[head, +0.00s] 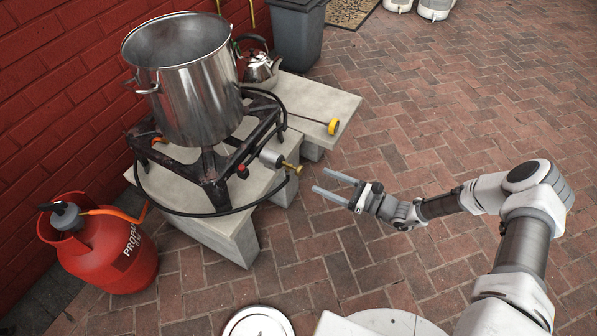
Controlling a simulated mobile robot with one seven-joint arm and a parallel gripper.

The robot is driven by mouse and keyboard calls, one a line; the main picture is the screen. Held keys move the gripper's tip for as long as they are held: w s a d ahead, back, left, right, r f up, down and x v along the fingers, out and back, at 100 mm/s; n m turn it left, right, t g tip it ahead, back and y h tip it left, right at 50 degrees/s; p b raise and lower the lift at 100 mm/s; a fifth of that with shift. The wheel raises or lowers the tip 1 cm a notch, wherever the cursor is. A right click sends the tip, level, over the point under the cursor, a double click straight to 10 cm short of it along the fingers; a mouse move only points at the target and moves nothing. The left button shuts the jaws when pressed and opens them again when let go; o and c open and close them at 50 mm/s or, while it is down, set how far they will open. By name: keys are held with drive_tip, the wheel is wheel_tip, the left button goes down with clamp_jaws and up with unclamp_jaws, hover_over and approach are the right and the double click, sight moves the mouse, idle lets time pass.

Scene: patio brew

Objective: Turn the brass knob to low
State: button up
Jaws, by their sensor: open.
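The brass knob (294,168) sticks out on a short stem from a grey valve body (270,159) at the front right of the black burner stand (208,178). It is small here, and its setting cannot be read. My gripper (325,183) is open and empty. Its two fingers point left toward the knob, a short gap to the right of it, without touching. A large steel pot (190,95) stands on the burner.
A red propane bottle (98,245) stands at lower left. A black hose (215,214) loops around the stand. A kettle (262,68) and a yellow-ended rod (333,126) are on the slabs (330,100) behind. Brick paving (450,110) at right is open.

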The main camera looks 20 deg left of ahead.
sight(302, 171)
drive_tip(key=a, duration=0.3)
drive_tip(key=a+b, duration=0.1)
drive_tip(key=a, duration=0.2)
drive_tip(key=w+a+b, duration=0.1)
drive_tip(key=a, duration=0.2)
drive_tip(key=shift+a, duration=0.1)
clamp_jaws()
